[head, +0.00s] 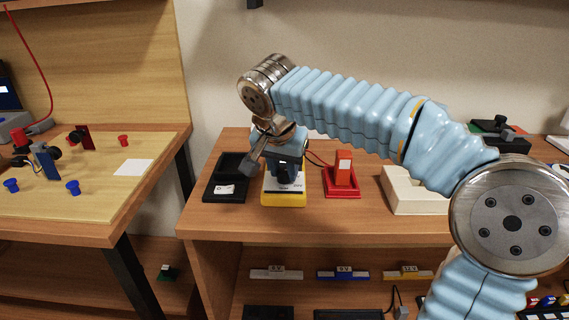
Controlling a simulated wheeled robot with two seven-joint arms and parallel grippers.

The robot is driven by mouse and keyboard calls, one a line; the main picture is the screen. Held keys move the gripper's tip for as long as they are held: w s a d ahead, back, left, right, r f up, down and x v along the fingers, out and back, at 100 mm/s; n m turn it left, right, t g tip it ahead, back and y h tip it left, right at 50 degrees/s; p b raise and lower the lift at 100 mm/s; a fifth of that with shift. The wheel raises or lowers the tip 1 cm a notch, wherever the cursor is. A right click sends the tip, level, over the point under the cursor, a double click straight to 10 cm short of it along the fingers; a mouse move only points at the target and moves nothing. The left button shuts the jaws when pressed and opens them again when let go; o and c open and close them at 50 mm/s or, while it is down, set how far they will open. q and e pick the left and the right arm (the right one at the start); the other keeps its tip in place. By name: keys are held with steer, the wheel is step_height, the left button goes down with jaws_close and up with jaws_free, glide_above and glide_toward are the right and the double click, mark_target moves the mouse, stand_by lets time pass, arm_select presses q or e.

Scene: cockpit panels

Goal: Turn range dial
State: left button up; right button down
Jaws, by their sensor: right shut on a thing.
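A yellow meter (284,197) with a pale face stands on the wooden bench, left of its middle. My right arm reaches in from the right, and my right gripper (287,173) points down over the meter's face. It is shut on the range dial, which the fingers hide. The dial's setting cannot be read from here. Small dark print shows on the meter's face beside the fingers. My left gripper is not in view.
A black tray (213,189) stands left of the meter. A red stand with an upright block (343,174) and a cream box (396,202) are to the right. Labelled holders (343,275) sit on the shelf below. A second table (60,212) is at left.

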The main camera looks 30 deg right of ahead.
steer(key=m+g, duration=0.1)
steer(key=m, duration=0.2)
steer(key=shift+w+a+m+h+p, duration=0.1)
steer(key=shift+m+h+p, duration=0.3)
steer(key=shift+m+g+h+p, duration=0.35)
steer(key=shift+m+g, duration=0.45)
steer(key=shift+m, duration=0.9)
steer(key=c, duration=0.8)
jaws_free()
steer(key=shift+c, duration=0.2)
steer(key=w+v, duration=0.1)
steer(key=v, duration=1.2)
steer(key=shift+s+r+p, duration=0.3)
steer(key=shift+s+r, duration=0.1)
steer(key=shift+s, duration=0.05)
